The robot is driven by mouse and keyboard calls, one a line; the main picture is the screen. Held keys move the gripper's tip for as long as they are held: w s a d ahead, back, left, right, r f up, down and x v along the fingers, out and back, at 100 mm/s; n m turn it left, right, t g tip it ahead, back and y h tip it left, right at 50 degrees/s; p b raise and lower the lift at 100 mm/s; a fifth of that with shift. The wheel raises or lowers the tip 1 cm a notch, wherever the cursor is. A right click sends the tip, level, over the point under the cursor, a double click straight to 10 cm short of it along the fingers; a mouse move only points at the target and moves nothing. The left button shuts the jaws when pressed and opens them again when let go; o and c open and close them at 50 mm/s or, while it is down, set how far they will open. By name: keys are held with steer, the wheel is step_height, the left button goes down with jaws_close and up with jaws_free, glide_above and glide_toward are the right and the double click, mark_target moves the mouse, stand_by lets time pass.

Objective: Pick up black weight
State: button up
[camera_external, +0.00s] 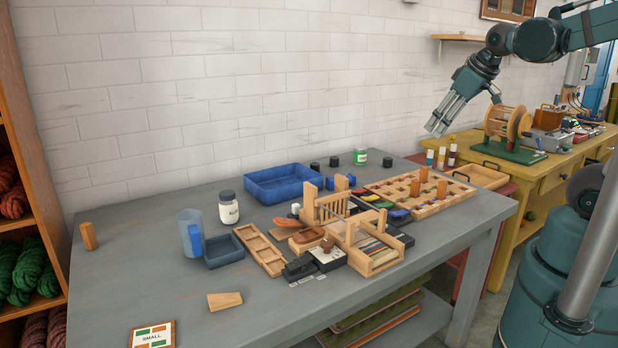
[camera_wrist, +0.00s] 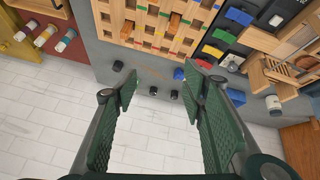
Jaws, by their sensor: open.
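Three small black weights stand near the back edge of the grey table in the external view: one on the left (camera_external: 315,166), one in the middle (camera_external: 334,161) and one to the right (camera_external: 387,162). The wrist view shows small black cylinders too, one at the left (camera_wrist: 118,66) and two between my fingers (camera_wrist: 153,90) (camera_wrist: 174,95). My gripper (camera_external: 440,122) is open and empty, high above the area right of the grey table's back corner. In the wrist view its green pads (camera_wrist: 161,86) are spread wide, apart from the weights.
A green-labelled jar (camera_external: 360,157) stands between the middle and right weights. A blue crate (camera_external: 278,184) lies to their left. A wooden grid (camera_external: 455,192) lies in front. The white brick wall (camera_external: 230,90) rises close behind.

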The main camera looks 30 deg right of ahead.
steer(key=w+d+r+n+g+p, duration=0.1)
steer(key=w+d+n, duration=0.15)
steer(key=w, duration=0.35)
steer(key=w+d+n+p, duration=0.1)
steer(key=w+n, duration=0.2)
steer(key=w, duration=0.2)
steer(key=n+g+h+p, duration=0.3)
steer(key=n+g, duration=0.1)
steer(key=n, duration=1)
glide_above(388, 158)
steer(key=a, duration=0.2)
step_height(388, 158, down, 20)
steer(key=shift+s+r, duration=0.2)
steer(key=shift+s, duration=0.15)
steer(key=shift+x, duration=1.25)
steer(key=shift+f, duration=0.1)
